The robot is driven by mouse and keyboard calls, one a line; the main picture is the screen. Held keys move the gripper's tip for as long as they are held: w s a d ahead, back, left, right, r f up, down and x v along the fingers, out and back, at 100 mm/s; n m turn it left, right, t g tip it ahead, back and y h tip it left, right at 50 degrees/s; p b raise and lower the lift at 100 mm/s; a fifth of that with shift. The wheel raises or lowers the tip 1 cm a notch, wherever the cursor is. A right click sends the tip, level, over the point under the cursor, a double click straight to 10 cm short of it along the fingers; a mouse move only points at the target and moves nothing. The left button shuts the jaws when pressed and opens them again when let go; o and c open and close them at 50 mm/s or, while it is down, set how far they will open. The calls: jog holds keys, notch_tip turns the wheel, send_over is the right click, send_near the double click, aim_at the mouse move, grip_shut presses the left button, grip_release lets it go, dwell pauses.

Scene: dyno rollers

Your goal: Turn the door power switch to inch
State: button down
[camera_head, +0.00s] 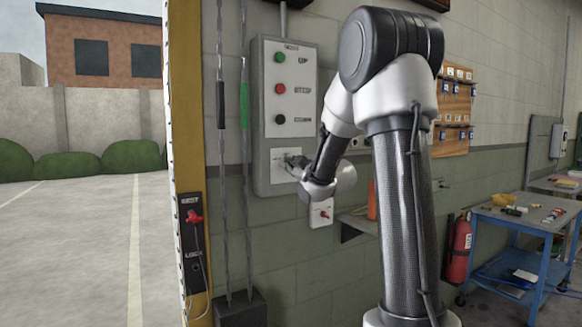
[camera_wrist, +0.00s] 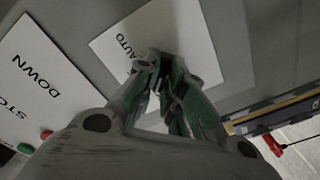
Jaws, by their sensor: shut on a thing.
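The grey door control box (camera_head: 261,165) hangs on the wall with UP, STOP and a third button on its upper plate. A white switch plate (camera_head: 276,156) sits low on it. In the wrist view the switch plate (camera_wrist: 112,42) shows the label AUTO; no inch label is readable. My gripper (camera_head: 293,164) reaches this plate from the right. In the wrist view my gripper (camera_wrist: 158,82) has its green-lined fingers closed together over the plate's middle, shut on the switch knob. The knob is mostly hidden by the fingers, so its pointing direction cannot be told.
A small plate with a red switch (camera_head: 323,213) is just below the box. A red handle (camera_head: 193,216) is on the yellow door post (camera_head: 187,120) at left. Hanging chains or cords (camera_head: 244,220) run beside the box. A blue workbench (camera_head: 515,222) and extinguisher (camera_head: 459,250) stand right.

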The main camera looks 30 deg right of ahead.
jog(key=shift+n, duration=0.6)
jog(key=c, duration=1.5)
grip_release()
jog(key=shift+w, duration=0.1)
jog(key=s, duration=1.2)
jog(key=shift+d+f, duration=0.1)
jog(key=shift+d, duration=0.1)
